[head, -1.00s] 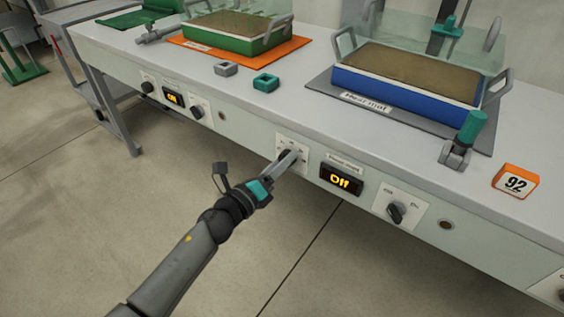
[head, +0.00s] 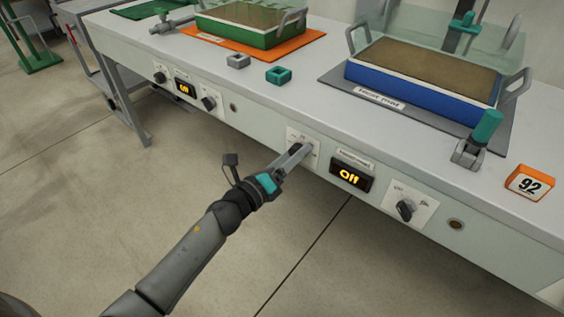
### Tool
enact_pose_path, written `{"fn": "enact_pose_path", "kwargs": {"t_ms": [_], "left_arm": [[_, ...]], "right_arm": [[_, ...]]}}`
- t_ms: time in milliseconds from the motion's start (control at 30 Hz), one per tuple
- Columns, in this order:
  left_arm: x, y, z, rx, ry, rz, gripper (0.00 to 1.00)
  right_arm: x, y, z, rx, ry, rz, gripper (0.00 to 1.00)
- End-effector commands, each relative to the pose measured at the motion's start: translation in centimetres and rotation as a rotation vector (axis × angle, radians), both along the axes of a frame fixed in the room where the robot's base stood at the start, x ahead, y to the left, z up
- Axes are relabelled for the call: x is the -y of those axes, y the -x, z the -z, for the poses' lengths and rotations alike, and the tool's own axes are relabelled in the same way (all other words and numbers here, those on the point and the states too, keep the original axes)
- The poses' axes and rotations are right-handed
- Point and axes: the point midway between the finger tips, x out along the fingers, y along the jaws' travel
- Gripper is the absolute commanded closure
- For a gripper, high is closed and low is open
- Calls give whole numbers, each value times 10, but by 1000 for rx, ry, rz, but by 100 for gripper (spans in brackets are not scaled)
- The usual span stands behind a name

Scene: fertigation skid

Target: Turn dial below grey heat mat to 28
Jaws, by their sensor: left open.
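My right gripper is not in view.
The blue tray (head: 405,97) of soil stands on the mat. A green tray (head: 235,32) stands on an orange mat (head: 215,46) with its own controls below.

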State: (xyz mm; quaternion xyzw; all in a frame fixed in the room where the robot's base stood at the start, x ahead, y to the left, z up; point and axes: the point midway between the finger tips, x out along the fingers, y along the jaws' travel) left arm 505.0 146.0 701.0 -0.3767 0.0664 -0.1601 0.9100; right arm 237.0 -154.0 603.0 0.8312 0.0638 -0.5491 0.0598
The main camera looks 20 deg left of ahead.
Motion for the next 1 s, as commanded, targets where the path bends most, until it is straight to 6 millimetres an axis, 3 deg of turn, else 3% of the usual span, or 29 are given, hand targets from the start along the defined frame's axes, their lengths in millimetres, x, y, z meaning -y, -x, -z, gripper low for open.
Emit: {"fn": "enact_pose_path", "kwargs": {"t_ms": [167,800,1000], "left_arm": [[-5,14,0,-2,2,-1,21],[-42,115,0,-4,2,-3,21],[-49,136,0,-3,1,-1,21]], "right_arm": [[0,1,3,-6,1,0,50],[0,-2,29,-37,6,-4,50],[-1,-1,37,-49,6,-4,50]]}}
